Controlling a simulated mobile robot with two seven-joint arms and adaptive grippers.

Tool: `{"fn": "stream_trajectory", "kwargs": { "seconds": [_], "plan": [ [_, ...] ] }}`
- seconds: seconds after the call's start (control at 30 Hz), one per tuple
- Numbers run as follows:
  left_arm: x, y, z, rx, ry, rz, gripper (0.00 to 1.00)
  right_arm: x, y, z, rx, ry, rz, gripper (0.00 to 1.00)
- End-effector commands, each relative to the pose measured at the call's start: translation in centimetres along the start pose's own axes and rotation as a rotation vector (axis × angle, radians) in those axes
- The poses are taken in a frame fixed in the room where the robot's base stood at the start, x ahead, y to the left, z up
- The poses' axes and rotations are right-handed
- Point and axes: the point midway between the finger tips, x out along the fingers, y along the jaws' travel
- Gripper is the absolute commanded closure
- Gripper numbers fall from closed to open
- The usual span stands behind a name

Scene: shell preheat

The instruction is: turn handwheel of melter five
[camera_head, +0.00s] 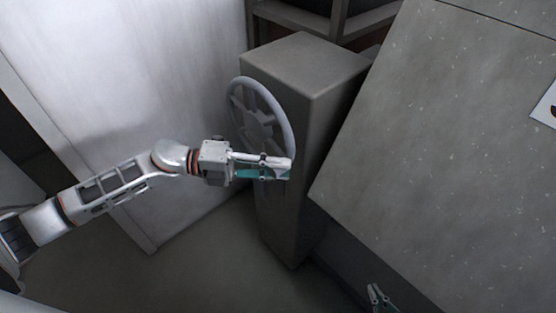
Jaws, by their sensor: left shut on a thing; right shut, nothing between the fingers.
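The handwheel (236,92) is a light grey spoked wheel, mounted upright on the left face of a grey pedestal (308,68). My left arm reaches in from the left. My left gripper (280,168) is shut on the lower rim of the handwheel, and its fingers hide that part of the rim. My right gripper (377,296) shows only in part at the bottom edge, low beside the large grey panel. It is shut and empty, well away from the handwheel.
A large speckled grey panel (455,130) fills the right side, close to the pedestal. A pale wall or door panel (150,60) stands behind my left arm. Dark shelving (345,18) is at the back. Bare floor (200,265) shows below the arm.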

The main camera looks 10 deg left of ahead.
Motion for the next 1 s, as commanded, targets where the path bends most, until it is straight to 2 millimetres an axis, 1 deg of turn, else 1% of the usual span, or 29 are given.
{"fn": "stream_trajectory", "kwargs": {
  "seconds": [0.1, 0.3, 0.83, 0.87, 0.9, 1.0],
  "plan": [
    [-0.1, 0.7, 0.0, 0.037, 0.003, 0.041, 1.00, -0.2, -0.2, 0.3, 0.003, -0.008, -0.004, 1.00],
    [-0.2, 1.3, 0.1, 0.074, 0.004, 0.079, 1.00, -0.5, -0.4, 0.3, 0.007, -0.010, -0.008, 1.00],
    [-0.2, 1.6, 0.1, 0.085, 0.004, 0.090, 1.00, -0.2, -0.1, -0.4, 0.005, 0.003, -0.003, 1.00],
    [-0.2, 1.6, 0.1, 0.085, 0.004, 0.090, 0.72, -0.1, 0.0, -0.5, 0.005, 0.004, -0.002, 1.00],
    [-0.2, 1.6, 0.1, 0.085, 0.004, 0.090, 0.62, -0.1, 0.0, -0.6, 0.005, 0.005, -0.001, 1.00],
    [-0.2, 1.5, 0.2, 0.086, 0.003, 0.089, 0.62, 0.0, 0.1, -0.7, 0.004, 0.008, 0.001, 1.00]
  ]
}}
